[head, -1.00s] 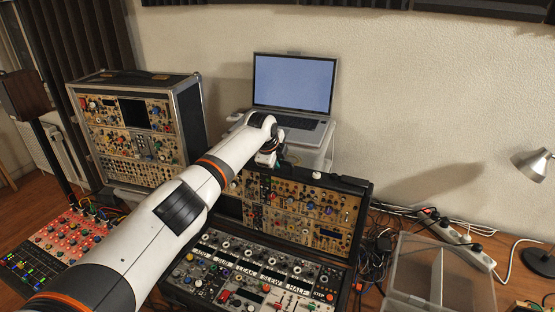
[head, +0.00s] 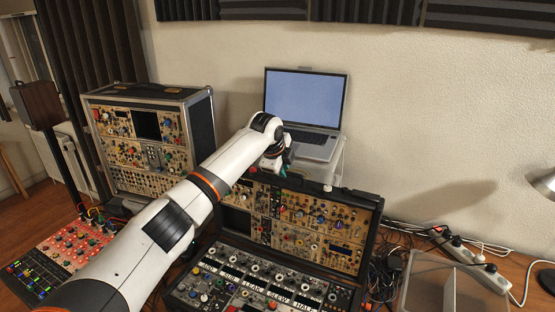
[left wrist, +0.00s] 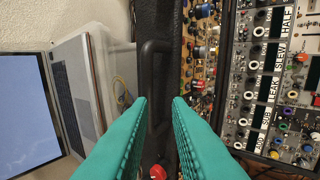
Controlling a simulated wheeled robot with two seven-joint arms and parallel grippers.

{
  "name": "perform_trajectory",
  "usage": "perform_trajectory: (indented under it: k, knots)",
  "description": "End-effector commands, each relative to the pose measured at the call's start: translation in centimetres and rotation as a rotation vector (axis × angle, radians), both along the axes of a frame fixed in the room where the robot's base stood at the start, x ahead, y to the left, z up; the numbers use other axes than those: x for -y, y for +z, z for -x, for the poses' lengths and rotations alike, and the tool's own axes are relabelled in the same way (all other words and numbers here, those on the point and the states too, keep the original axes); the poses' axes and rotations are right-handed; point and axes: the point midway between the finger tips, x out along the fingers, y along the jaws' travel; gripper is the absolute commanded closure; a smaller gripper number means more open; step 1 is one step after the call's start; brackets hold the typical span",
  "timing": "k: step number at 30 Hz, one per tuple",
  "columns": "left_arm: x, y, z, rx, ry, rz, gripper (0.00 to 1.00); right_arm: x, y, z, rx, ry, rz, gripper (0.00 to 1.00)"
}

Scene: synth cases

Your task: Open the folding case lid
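The folding case (head: 258,278) stands on the table, its lower half full of modules. Its lid (head: 330,233) is raised steeply behind the lower half, with its module-covered inner face toward me. My left gripper (head: 272,164) is at the lid's top edge, left of its middle. In the left wrist view the teal fingers (left wrist: 160,99) are apart, with a gap between the tips. The lid's black edge and a black handle bar (left wrist: 149,70) show beyond and between them. I cannot tell whether either finger touches the lid. My right gripper is not in view.
A laptop (head: 306,98) sits on a white stand just behind the lid. A tall module case (head: 205,125) stands at the left, near a red mixer panel (head: 75,250). Cables, a power strip (head: 470,262) and a clear bin (head: 425,285) crowd the right.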

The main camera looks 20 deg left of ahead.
Motion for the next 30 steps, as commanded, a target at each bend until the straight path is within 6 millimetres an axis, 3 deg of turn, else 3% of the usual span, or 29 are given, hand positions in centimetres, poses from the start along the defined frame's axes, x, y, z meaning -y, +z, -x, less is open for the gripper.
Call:
perform_trajectory:
  k: [12, 30]
  knots:
    - [-0.3, 5.3, 3.4, 0.001, 0.001, -0.001, 0.83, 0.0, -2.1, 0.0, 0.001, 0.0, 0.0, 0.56]
    - [-0.3, 5.8, 3.7, -0.001, 0.001, -0.001, 0.83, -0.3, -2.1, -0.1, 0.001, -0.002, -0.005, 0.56]
